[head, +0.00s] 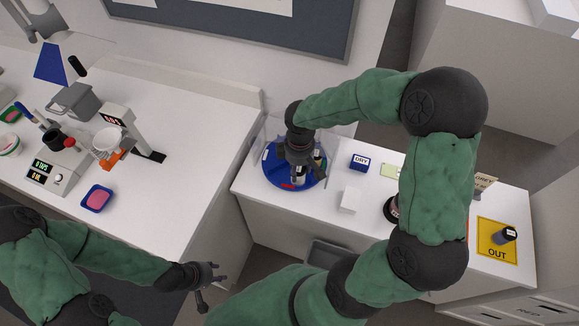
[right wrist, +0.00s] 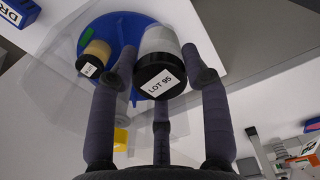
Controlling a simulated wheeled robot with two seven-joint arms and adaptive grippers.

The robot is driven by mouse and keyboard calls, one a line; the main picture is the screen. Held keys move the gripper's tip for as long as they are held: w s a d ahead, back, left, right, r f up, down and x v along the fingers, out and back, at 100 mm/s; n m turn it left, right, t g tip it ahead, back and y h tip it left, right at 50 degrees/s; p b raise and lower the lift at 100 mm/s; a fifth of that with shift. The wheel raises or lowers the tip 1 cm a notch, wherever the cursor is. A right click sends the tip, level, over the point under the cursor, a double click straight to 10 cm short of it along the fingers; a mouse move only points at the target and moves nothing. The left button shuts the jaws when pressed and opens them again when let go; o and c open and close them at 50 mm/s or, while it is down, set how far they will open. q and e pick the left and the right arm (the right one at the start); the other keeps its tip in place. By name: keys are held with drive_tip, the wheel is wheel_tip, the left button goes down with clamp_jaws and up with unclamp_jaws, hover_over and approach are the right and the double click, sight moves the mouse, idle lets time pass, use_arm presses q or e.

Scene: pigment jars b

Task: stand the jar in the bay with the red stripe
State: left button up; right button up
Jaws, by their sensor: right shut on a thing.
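The jar (right wrist: 158,42) has a grey-white body and a black lid labelled "LOT 95". My right gripper (head: 300,162) is shut on it over the blue round turntable (head: 268,178). The jar's lower part shows below the fingers in the head view (head: 298,176). I cannot tell whether its base touches the turntable. A red stripe (head: 288,186) shows on the turntable's near side, close to the jar. My left gripper (head: 213,289) is open and empty in front of the benches.
Clear panels stand around the turntable's back. A blue "DRY" block (head: 360,162) and a white block (head: 350,200) are to its right. A dark-lidded jar (head: 506,235) is on the yellow "OUT" mat (head: 488,250). A scale (head: 55,165) is on the left bench.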

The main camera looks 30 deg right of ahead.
drive_tip(key=shift+w+d+f+b, duration=0.2)
drive_tip(key=shift+w+f, duration=0.95)
drive_tip(key=shift+f, duration=0.5)
drive_tip(key=shift+w+d+f+b, duration=0.15)
drive_tip(key=shift+w+f, duration=1)
drive_tip(key=shift+f, duration=0.5)
drive_tip(key=shift+w+d+f+b, duration=0.2)
drive_tip(key=shift+w+f, duration=0.95)
drive_tip(key=shift+f, duration=0.5)
drive_tip(key=shift+f, duration=0.15)
drive_tip(key=o, duration=1.2)
